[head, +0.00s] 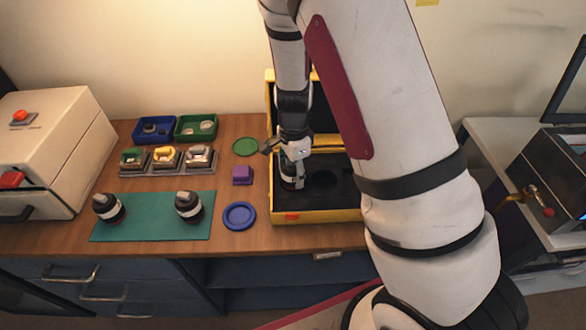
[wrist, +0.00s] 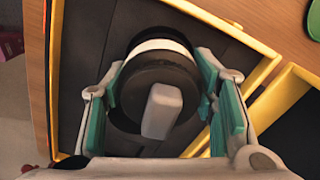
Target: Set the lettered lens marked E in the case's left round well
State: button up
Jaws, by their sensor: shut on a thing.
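The yellow case (head: 318,216) stands open with a dark insert. My gripper (head: 292,178) is inside it, at the left part of the insert, shut on a dark lens (head: 289,184) with a white band. In the wrist view the lens (wrist: 150,85) sits upright between the teal finger pads of my gripper (wrist: 158,90), its grey tab facing the camera. No letter is readable on it. The left round well is hidden under the lens and gripper, so I cannot tell whether the lens is seated. The right round well (head: 323,180) shows empty.
Two similar lenses (head: 108,207) (head: 188,206) stand on the green mat (head: 148,228). A blue dish (head: 239,216), purple block (head: 242,175) and green disc (head: 246,147) lie left of the case. Blue (head: 143,139) and green (head: 185,136) bins stand behind. The case's walls surround my gripper.

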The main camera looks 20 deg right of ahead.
jog(key=shift+f+b, duration=0.3)
jog(key=shift+f, duration=0.3)
jog(key=o, duration=1.2)
jog(key=shift+o, duration=0.5)
jog(key=shift+o, duration=1.3)
jog(key=shift+r+p, duration=2.25)
jog(key=shift+r, duration=2.25)
